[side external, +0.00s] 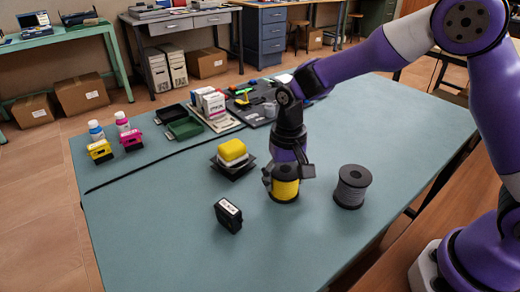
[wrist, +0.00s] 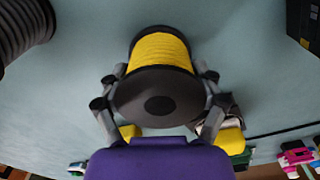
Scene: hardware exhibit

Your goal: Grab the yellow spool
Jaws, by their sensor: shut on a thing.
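The yellow spool (side external: 285,188) has black end discs and stands on the teal table, left of the grey spool. My gripper (side external: 287,178) is over it from above, with a finger on each side, shut on it. In the wrist view the yellow spool (wrist: 159,50) lies between the two grey fingers of my gripper (wrist: 160,90), with its black end disc facing the camera. The spool's base looks to be on or very near the table; I cannot tell if there is a gap.
A grey spool (side external: 352,186) stands close on the right. A black box (side external: 228,215) is at front left. A stack with a yellow block (side external: 232,150) is behind left. Bottles, green trays (side external: 184,128) and a dark tool mat lie farther back. The front table area is clear.

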